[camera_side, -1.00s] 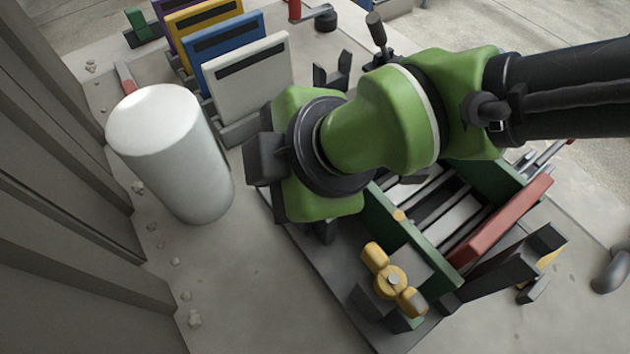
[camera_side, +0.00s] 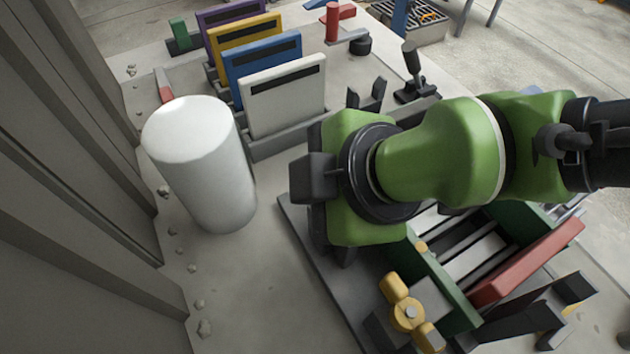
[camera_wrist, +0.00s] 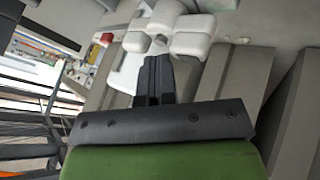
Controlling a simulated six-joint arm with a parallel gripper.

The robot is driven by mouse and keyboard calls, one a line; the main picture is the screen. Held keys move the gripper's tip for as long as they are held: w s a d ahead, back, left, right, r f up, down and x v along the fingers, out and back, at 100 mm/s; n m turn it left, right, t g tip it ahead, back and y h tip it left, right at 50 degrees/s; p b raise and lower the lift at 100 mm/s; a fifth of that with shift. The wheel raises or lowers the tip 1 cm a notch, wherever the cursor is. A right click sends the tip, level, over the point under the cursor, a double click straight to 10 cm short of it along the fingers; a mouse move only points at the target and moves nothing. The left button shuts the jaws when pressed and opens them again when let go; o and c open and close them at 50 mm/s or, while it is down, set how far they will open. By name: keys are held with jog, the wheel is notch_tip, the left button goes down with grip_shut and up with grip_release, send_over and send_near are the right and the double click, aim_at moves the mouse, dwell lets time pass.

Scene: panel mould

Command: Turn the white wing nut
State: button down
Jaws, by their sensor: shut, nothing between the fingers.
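The white wing nut (camera_wrist: 188,45) shows at the top centre of the wrist view as several rounded white lobes. My gripper (camera_wrist: 157,60) is shut and empty, its dark fingers pressed together. The fingertips overlap the near side of the wing nut in the picture, between two of its lobes. I cannot tell whether they touch it. In the side view my green wrist covers this spot, and the white wing nut and fingertips are hidden.
A yellow wing nut (camera_side: 407,314) sits on the mould's near corner. The mould has green walls (camera_side: 446,289) and a red side bar (camera_side: 528,262). A white cylinder (camera_side: 205,170) stands left of my wrist. A rack of coloured panels (camera_side: 284,96) stands behind.

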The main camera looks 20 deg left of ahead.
jog(key=v, duration=0.9)
jog(key=c, duration=1.6)
grip_release()
jog(key=shift+d+r, duration=0.1)
jog(key=shift+r, duration=0.15)
jog(key=o, duration=0.4)
jog(key=shift+s+r, duration=0.1)
jog(key=shift+c, duration=0.2)
jog(key=shift+o, duration=0.6)
jog(key=shift+s+m, duration=0.15)
jog(key=shift+m, duration=0.45)
jog(key=w+a+f+m+h, duration=0.1)
jog(key=f+m, duration=0.2)
jog(key=m, duration=0.1)
jog(key=w+a+f+m+h, duration=0.1)
jog(key=f+m, duration=0.2)
jog(key=m, duration=0.1)
jog(key=w+a+f+m+h, duration=0.1)
jog(key=f+m, duration=0.2)
jog(key=m, duration=0.1)
jog(key=shift+a+f+t+h, duration=0.1)
jog(key=shift+f+t+h, duration=0.2)
jog(key=shift+h, duration=0.1)
